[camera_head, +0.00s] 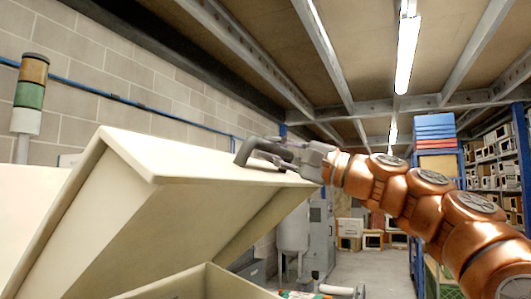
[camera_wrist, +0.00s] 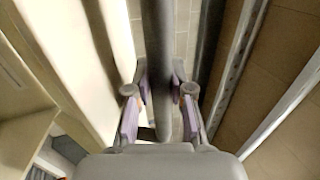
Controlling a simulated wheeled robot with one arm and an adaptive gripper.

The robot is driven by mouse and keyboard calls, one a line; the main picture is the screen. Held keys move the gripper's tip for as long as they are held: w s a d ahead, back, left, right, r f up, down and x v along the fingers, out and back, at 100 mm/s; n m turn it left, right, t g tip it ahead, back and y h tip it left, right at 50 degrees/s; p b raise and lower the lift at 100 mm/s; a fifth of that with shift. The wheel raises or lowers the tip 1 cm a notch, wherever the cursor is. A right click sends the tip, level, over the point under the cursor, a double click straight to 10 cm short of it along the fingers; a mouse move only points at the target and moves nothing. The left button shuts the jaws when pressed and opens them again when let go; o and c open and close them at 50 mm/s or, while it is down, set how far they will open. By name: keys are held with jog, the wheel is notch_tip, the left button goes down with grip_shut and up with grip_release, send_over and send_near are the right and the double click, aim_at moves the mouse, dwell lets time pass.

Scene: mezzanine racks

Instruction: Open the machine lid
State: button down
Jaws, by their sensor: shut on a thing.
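The machine lid (camera_head: 200,165) is a cream, box-like cover in the head view, tilted up with its hollow underside showing. Its front edge stands well above the cream machine body (camera_head: 200,284). A dark grey bar handle (camera_head: 243,153) sits on the lid's upper face near the right end. My gripper (camera_head: 290,158) is at that handle, reaching in from the right. In the wrist view the fingers (camera_wrist: 162,105) are shut on the grey handle bar (camera_wrist: 158,50), one on each side. The lid's cream face (camera_wrist: 70,65) is to the left.
A signal tower (camera_head: 31,92) with orange and green bands stands at the left by the block wall. Blue racks with boxes (camera_head: 490,160) line the right. Steel beams and lights (camera_head: 408,50) are overhead. The aisle floor (camera_head: 350,268) behind my arm looks partly clear.

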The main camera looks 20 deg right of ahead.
dwell(0.3)
jog(key=c, duration=1)
grip_release()
jog(key=shift+s+d+f, duration=0.1)
jog(key=v, duration=1.1)
jog(key=shift+s+d, duration=0.25)
jog(key=shift+f, duration=0.1)
